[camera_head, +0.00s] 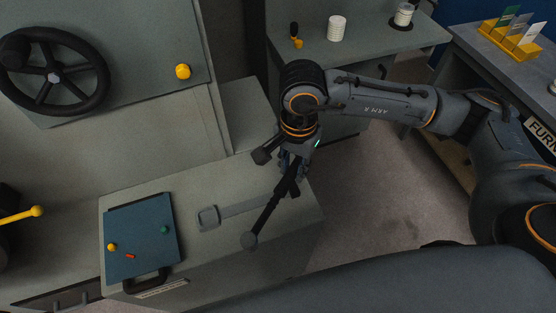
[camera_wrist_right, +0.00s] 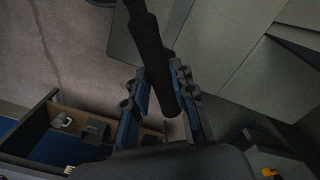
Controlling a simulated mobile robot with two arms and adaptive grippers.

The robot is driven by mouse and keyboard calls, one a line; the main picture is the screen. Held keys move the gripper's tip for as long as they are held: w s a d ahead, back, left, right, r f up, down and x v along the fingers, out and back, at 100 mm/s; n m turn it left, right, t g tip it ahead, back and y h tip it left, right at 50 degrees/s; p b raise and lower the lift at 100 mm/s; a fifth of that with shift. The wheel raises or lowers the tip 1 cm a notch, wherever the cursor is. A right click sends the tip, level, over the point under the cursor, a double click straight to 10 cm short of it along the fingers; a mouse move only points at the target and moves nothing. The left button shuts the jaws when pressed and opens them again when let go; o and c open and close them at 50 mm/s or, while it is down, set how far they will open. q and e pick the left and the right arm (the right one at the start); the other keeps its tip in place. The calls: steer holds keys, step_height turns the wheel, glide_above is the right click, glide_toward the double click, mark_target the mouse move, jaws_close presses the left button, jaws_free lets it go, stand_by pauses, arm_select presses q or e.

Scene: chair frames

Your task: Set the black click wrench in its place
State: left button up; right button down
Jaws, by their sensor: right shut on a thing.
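The black click wrench (camera_head: 267,215) is in my right gripper (camera_head: 291,172), near the right end of the grey bench top. It slants down-left in the head view, with its round dark end lowest in the picture. In the right wrist view the black bar (camera_wrist_right: 154,55) passes between the two blue-sided fingers (camera_wrist_right: 163,110), which are shut on it. A light grey wrench-shaped outline (camera_head: 241,211) lies on the bench, left of and partly behind the wrench. The wrench crosses over its right part, at an angle to it. I cannot tell the exact height of the wrench above the bench. My left gripper is not in view.
A blue panel (camera_head: 142,225) with small coloured parts and a black handle lies on the bench's left. A black handwheel (camera_head: 54,77) and yellow knob (camera_head: 183,71) are on the machine behind. A back table (camera_head: 365,40) holds white stacks. Floor is clear to the right.

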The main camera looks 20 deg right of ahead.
steer(key=a+f+m+b, duration=0.1)
steer(key=f+m, duration=0.1)
steer(key=a+f+m+b, duration=0.1)
steer(key=m, duration=0.2)
steer(key=a+f+m+b, duration=0.1)
steer(key=f+m+b, duration=0.1)
steer(key=m, duration=0.1)
steer(key=shift+w+a+f, duration=0.3)
steer(key=shift+a+f, duration=0.05)
steer(key=shift+a, duration=0.05)
steer(key=shift+r, duration=0.15)
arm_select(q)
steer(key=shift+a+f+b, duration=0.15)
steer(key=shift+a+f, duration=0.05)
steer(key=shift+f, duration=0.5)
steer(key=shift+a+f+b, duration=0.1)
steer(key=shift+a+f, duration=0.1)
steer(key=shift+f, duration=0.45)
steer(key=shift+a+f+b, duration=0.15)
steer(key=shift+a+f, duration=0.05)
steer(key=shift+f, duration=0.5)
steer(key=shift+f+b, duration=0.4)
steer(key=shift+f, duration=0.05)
